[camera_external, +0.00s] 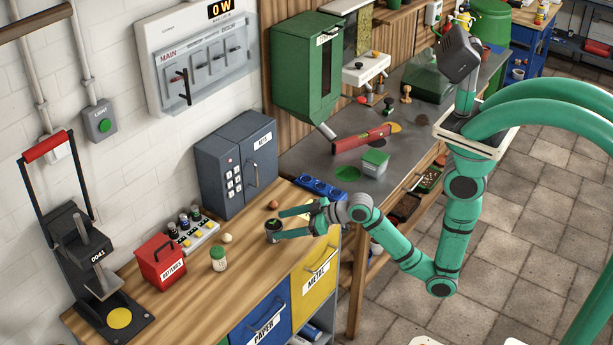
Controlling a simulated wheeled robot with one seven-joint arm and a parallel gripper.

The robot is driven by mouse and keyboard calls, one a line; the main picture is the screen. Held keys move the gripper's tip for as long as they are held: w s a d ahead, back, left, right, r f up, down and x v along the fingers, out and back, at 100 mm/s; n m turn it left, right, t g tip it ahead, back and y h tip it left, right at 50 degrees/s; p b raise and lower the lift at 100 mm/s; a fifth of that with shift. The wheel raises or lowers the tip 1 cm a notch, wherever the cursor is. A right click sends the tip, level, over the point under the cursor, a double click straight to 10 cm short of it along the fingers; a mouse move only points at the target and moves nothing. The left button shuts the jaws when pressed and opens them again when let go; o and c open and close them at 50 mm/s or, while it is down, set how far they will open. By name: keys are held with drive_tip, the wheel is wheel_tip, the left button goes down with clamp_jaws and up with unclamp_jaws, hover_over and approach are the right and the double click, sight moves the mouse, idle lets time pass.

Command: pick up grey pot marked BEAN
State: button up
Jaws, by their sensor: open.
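Nothing is seen held.
A brown round object (273,204) and a pale one (226,239) lie near the pot. A grey safe (237,165) stands behind. Bare wood (215,295) lies in front.

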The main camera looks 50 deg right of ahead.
drive_tip(key=x, duration=0.8)
drive_tip(key=shift+a+r, duration=0.1)
drive_tip(key=shift+a, duration=0.1)
drive_tip(key=c, duration=1.2)
